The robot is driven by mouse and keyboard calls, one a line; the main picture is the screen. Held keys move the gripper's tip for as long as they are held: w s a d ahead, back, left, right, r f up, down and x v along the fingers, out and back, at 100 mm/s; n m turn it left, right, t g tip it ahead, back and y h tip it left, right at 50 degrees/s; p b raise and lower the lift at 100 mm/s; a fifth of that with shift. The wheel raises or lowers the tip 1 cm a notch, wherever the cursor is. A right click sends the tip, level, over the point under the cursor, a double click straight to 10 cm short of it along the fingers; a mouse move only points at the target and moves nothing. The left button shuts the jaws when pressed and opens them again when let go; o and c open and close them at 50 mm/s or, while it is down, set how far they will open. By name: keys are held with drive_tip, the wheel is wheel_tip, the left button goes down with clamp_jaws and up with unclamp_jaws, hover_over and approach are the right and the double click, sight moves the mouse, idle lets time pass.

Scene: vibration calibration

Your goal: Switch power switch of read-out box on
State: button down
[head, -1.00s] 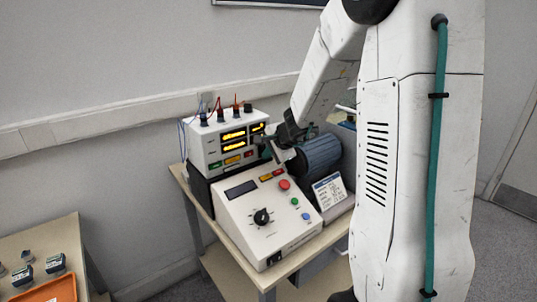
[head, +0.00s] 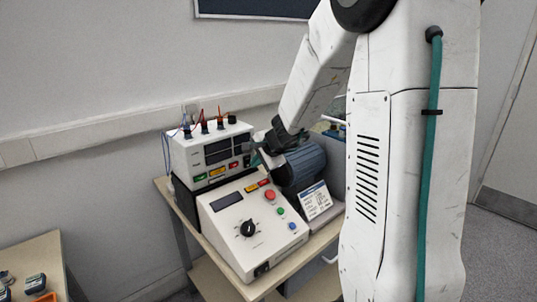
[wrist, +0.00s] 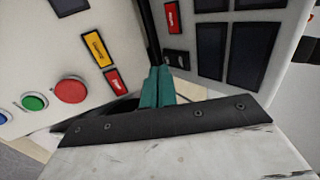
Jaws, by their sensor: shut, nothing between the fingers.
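The read-out box (head: 181,157) is the white box at the back of the bench, with dark display windows (head: 222,150) and coloured labels along its lower front. In the wrist view its front (wrist: 208,83) fills the upper right, with a red label (wrist: 172,18) and a small dark switch-like part (wrist: 177,60). I cannot tell which way that part is set. My gripper (head: 257,158) is shut and empty at the right end of the box's front. Its teal fingertips (wrist: 157,82) are close to the dark part; contact is unclear.
A sloped control box (head: 222,226) with a knob (head: 247,229) and a red button (head: 269,195) stands in front. A blue-grey cylinder (head: 304,167) and a white card (head: 315,200) are to its right. Cables rise from the read-out box's top. A side table (head: 40,250) is at left.

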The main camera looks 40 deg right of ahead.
drive_tip(key=shift+s+r, duration=0.2)
drive_tip(key=shift+s, duration=0.85)
drive_tip(key=v, duration=0.9)
drive_tip(key=shift+s+r, duration=0.25)
drive_tip(key=shift+s, duration=0.05)
drive_tip(key=shift+s+f, duration=0.2)
drive_tip(key=shift+f, duration=0.5)
drive_tip(key=shift+w, duration=0.1)
